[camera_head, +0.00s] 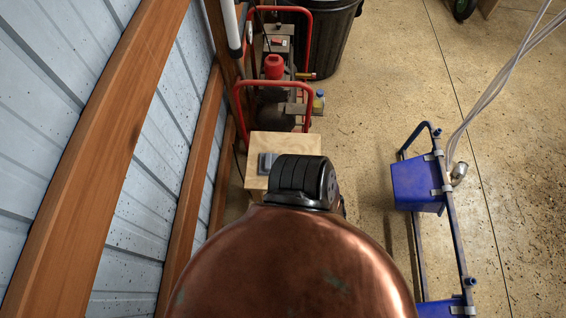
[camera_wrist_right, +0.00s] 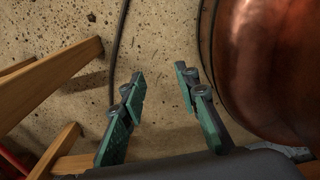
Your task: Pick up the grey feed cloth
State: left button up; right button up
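A small grey thing, which looks like the grey feed cloth (camera_head: 266,163), lies on the wooden stand (camera_head: 253,183) in the head view. A dark ribbed part in front hides some of the stand and perhaps some of the cloth. My right gripper (camera_wrist_right: 160,77) shows in the right wrist view with its green-padded fingers apart and nothing between them. It is above the concrete floor, between wooden legs on the left and a copper vessel on the right. The cloth cannot be made out in that view. My left gripper is not in view.
The large copper vessel (camera_head: 290,262) fills the near middle and also shows in the right wrist view (camera_wrist_right: 273,65). A red-framed machine (camera_head: 275,95) and a black bin (camera_head: 333,40) stand behind. Blue boxes (camera_head: 416,184) hang on a rail at right. A metal wall (camera_head: 50,100) bounds the left.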

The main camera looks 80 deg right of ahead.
aim_at(266, 160)
jog(key=k, duration=0.1)
jog(key=z, duration=1.1)
